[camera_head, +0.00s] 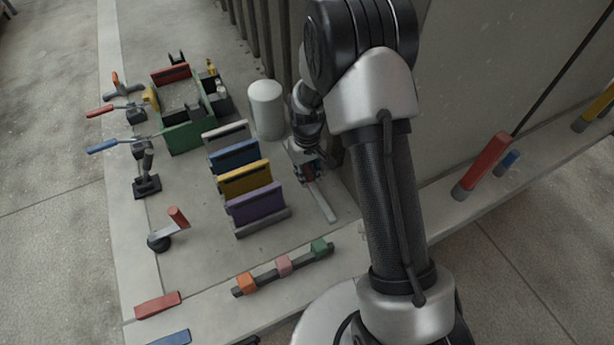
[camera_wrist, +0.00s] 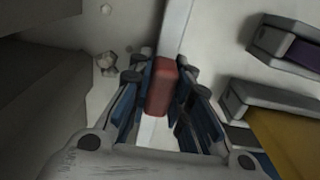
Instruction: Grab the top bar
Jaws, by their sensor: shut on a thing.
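My gripper (camera_wrist: 160,85) has its blue-padded fingers on both sides of a red block (camera_wrist: 162,88) and is shut on it. The red block sits over a long pale bar (camera_wrist: 173,30), which runs up the wrist view and shows again below the block. Whether block and bar are one piece I cannot tell. In the head view my gripper (camera_head: 310,172) is low beside the coloured panels, partly hidden by my arm, and the pale bar (camera_head: 324,205) reaches out from under it along the slab.
Grey, blue, yellow (camera_head: 244,179) and purple (camera_head: 255,205) panels stand in a row just left of my gripper. A white cylinder (camera_head: 267,110) stands behind. A green-framed box (camera_head: 188,135) and lever clamps are farther left. A dark ribbed wall rises beside my arm.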

